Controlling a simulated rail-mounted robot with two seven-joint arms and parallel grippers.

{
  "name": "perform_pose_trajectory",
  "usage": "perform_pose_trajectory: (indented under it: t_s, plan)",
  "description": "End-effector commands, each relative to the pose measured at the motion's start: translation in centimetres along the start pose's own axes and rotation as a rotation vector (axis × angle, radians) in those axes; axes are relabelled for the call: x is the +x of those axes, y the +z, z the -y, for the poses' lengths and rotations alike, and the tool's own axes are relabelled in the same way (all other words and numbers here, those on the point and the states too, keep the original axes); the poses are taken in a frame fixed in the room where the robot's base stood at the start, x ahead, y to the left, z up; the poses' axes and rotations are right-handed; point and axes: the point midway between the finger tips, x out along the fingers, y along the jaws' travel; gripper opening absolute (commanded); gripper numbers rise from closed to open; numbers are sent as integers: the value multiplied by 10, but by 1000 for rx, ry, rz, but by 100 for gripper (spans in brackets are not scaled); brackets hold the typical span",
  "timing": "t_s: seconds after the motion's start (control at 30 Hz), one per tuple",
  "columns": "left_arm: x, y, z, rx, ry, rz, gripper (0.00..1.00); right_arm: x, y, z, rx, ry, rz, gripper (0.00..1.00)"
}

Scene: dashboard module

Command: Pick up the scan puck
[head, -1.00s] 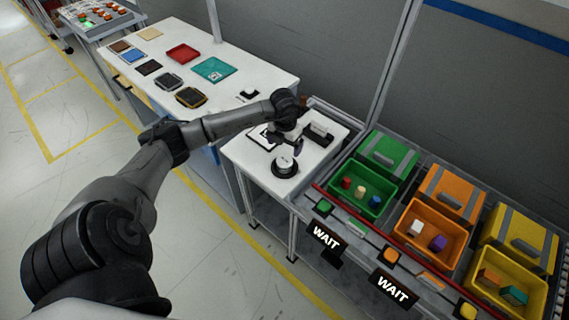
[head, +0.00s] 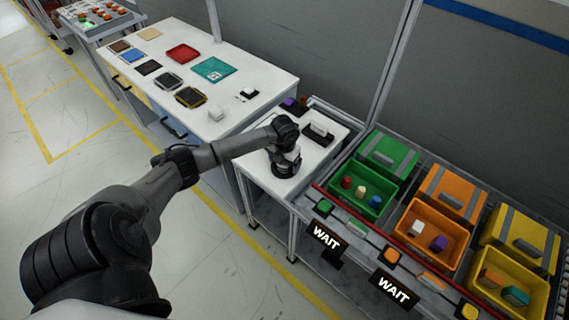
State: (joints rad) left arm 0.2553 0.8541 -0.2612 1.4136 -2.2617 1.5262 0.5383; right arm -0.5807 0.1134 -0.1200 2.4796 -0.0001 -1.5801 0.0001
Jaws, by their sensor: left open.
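The scan puck, a small white round piece seen in the earlier head view on a black round base (head: 285,172), is now mostly hidden behind my left gripper. The base stands on the small white table (head: 257,168). My left gripper (head: 286,158) points down directly over the puck with its jaws open. I cannot tell whether the fingers touch the puck. My right gripper is not in view.
A white block in a black holder (head: 318,130) stands behind the gripper. The larger white table (head: 225,90) holds flat panels and a teal tray (head: 214,69). Green (head: 362,200), orange (head: 428,235) and yellow bins (head: 508,288) stand right.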

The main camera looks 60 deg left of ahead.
Motion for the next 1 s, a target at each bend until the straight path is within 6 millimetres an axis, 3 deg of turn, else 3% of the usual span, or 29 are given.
perform_pose_trajectory:
  t_s: [0.27,0.83,1.0]
  plan:
    - [2,0,0,1,0,0,90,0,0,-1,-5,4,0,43]
    - [1,0,0,0,0,0,35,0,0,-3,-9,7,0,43]
    - [1,0,0,0,-1,1,33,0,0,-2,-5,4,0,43]
